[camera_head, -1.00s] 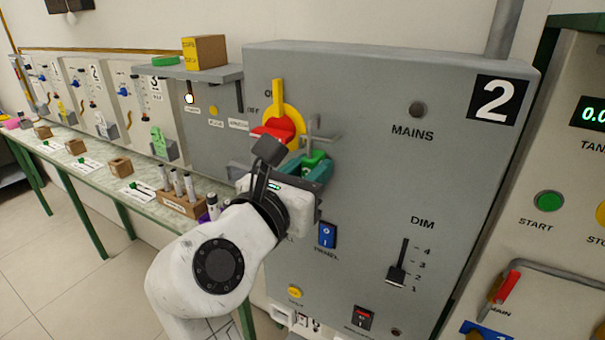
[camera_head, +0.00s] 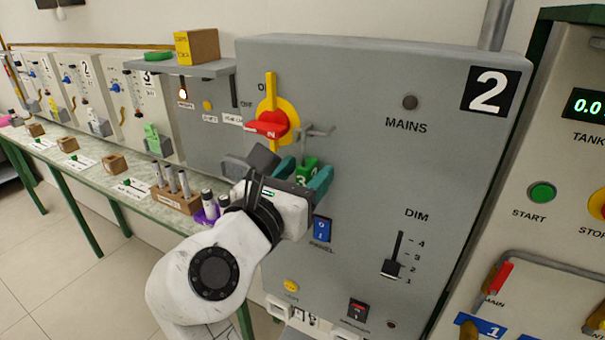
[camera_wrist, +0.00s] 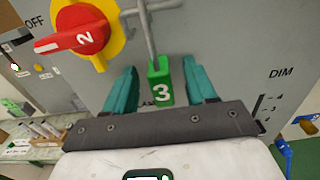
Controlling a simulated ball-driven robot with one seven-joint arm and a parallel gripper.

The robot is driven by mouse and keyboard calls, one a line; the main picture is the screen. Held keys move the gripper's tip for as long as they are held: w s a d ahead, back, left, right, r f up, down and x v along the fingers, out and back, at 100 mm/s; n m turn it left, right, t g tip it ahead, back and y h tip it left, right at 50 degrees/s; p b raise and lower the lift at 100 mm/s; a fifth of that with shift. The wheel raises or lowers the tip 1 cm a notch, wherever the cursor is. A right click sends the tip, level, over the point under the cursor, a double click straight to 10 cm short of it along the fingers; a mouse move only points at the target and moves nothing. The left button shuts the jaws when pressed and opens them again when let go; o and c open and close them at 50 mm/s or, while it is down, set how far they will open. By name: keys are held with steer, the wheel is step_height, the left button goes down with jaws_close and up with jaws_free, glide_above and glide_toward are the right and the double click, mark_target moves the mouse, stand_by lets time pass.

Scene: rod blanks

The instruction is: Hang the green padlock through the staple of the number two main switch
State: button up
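The green padlock (camera_head: 307,170), marked 3, is upright just below the grey staple (camera_head: 317,131) of the number two main switch. In the wrist view the padlock (camera_wrist: 160,82) has its grey shackle rising to the staple (camera_wrist: 150,8); the shackle appears to hang on it, but the exact threading is too small to tell. My gripper (camera_head: 303,176) is open around the padlock; in the wrist view its teal fingers (camera_wrist: 161,92) stand clear on both sides. The red switch handle (camera_head: 268,124), marked 2, sits on a yellow plate, pointing left toward OFF.
The grey cabinet face surrounds the switch, with a blue panel switch (camera_head: 322,229) below and a DIM slider (camera_head: 392,268) at right. A shelf with a cardboard box (camera_head: 197,46) juts out at left. A rod block (camera_head: 177,199) stands on the bench behind my arm.

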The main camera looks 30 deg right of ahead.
steer(key=b+v, duration=0.2)
steer(key=v, duration=0.9)
steer(key=shift+b, duration=0.3)
